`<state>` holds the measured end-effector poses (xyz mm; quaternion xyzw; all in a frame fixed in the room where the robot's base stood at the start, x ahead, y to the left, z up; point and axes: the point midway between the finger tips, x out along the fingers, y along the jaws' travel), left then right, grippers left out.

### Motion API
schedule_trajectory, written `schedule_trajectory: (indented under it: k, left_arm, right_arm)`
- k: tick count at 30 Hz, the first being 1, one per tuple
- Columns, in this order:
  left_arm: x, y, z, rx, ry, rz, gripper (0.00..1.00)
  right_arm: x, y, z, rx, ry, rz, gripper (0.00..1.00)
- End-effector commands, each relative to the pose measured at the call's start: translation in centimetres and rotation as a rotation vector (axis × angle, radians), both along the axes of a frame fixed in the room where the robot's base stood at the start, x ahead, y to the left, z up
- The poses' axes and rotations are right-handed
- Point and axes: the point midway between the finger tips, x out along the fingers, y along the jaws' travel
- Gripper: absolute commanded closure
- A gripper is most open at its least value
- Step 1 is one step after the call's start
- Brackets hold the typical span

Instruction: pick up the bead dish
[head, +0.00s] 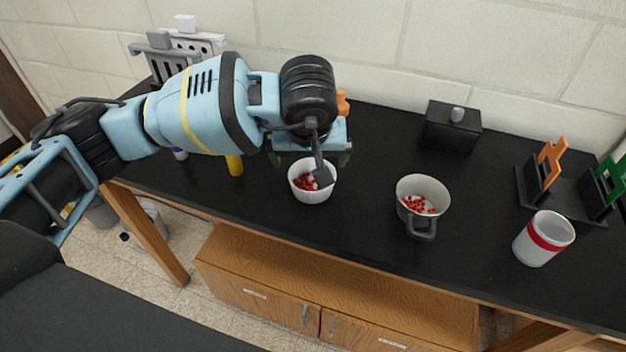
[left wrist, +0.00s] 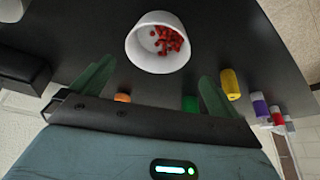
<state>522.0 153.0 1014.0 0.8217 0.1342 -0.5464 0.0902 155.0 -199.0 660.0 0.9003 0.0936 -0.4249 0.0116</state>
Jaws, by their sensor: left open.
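The bead dish (head: 299,191) is a small white round bowl with red beads inside, upright on the black bench. It also shows in the left wrist view (left wrist: 146,57), beyond the fingertips and about midway between them. My left gripper (head: 311,157) is open and empty, just above and behind the dish in the head view. Its green fingers (left wrist: 152,82) are spread on either side in the left wrist view and look apart from the dish. Part of my wrist hides some of the dish's far right rim in the head view. My right gripper is not in view.
A grey-white mug (head: 433,190) with red beads stands right of the dish. Farther right are a white cup with a red band (head: 536,246) and a black rack (head: 530,190). A black box (head: 450,133) stands behind, and a yellow bottle (head: 234,166) stands left. Bench between dish and mug is clear.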

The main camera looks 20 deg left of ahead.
Motion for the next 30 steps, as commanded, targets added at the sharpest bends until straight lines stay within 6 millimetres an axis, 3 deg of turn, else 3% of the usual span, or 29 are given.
schedule_trajectory:
  k: [4, 11, 21, 30]
  left_arm:
    - [0.5, 0.2, -1.5, 0.000, 0.003, 0.002, 0.00]
    - [0.7, 0.1, -2.2, 0.000, 0.002, 0.000, 0.00]
    - [1.9, 0.2, -6.4, 0.000, 0.001, 0.001, 0.00]
    - [2.1, 0.3, -6.8, 0.000, -0.001, 0.000, 0.00]
  right_arm:
    - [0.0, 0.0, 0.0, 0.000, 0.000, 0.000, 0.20]
    - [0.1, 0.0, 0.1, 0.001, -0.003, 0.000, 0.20]
    - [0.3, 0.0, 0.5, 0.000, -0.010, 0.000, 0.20]
    - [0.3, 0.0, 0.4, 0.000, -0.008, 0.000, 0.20]
